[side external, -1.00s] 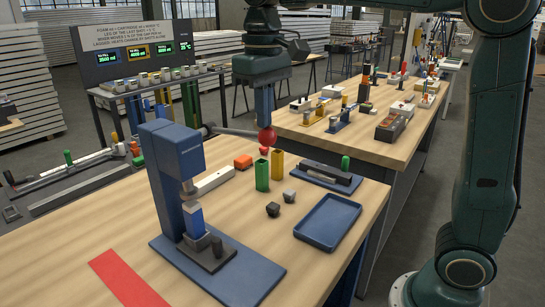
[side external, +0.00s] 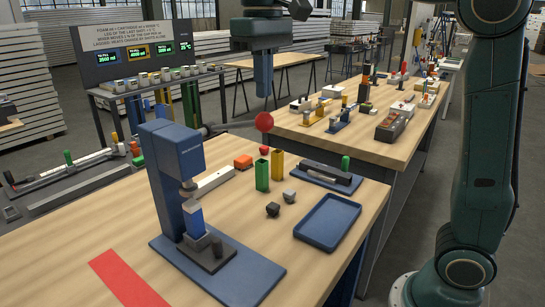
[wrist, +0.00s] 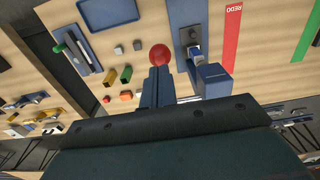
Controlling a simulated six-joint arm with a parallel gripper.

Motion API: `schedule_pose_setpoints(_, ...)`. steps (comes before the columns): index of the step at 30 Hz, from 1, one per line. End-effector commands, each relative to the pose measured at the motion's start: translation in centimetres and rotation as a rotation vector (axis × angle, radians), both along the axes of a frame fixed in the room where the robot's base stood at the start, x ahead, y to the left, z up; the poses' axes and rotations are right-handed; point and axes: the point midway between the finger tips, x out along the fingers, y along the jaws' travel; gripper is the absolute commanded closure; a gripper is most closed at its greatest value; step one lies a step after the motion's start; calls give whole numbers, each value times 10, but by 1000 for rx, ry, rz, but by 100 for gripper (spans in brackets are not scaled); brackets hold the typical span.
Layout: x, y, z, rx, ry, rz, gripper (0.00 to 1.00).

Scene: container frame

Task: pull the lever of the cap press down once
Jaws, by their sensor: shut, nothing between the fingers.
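The cap press is a blue column (side external: 180,165) on a blue base plate, with a blue and white piece (side external: 194,220) under its plunger. Its lever ends in a red ball knob (side external: 264,122) out to the right of the press head. My gripper (side external: 264,94) is shut and empty, pointing down above the knob with a small gap between them in the side view. In the wrist view the knob (wrist: 160,54) shows just beyond the tips of my shut fingers (wrist: 157,72).
Green (side external: 262,175) and yellow (side external: 277,165) tubes, two small cubes and a blue tray (side external: 328,222) stand right of the press. A red strip (side external: 128,279) lies at the front left. An orange block (side external: 243,162) and a pale bar (side external: 214,181) lie behind.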

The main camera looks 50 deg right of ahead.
Motion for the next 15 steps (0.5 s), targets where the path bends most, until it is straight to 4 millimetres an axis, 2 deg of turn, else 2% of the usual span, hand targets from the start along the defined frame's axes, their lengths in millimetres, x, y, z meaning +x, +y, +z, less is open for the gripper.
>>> schedule_pose_setpoints(15, 0, 0, 29, 0, 0, 0, 100)
